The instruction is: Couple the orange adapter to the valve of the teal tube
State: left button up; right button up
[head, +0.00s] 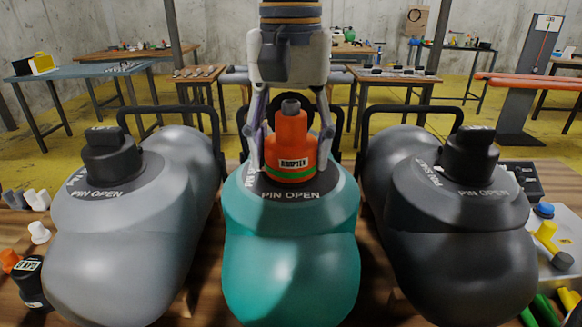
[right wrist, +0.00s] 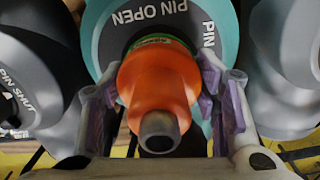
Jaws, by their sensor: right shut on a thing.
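The orange adapter (head: 290,138), with a grey top nozzle and a green band at its base, stands upright at the valve of the teal tube (head: 290,250), inside the dark ring marked PIN OPEN. My right gripper (head: 290,160) comes from above with its fingers on both sides of the adapter, shut on it. The right wrist view shows the adapter (right wrist: 160,85) between the fingers (right wrist: 160,105). The adapter hides the valve, so I cannot tell whether it is locked on. My left gripper is not in view.
A grey tube (head: 130,250) with a dark capped valve lies at left, and a black tube (head: 455,255) with a similar valve at right. A black and orange part (head: 30,280) and white fittings (head: 38,232) are at the left edge. A control box (head: 555,255) stands at right.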

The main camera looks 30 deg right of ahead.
jog(key=shift+f, duration=0.1)
jog(key=m, duration=0.4)
jog(key=o, duration=1.3)
jog(key=shift+c, duration=0.2)
notch_tip(320, 180, up, 12)
jog(key=shift+r, duration=0.1)
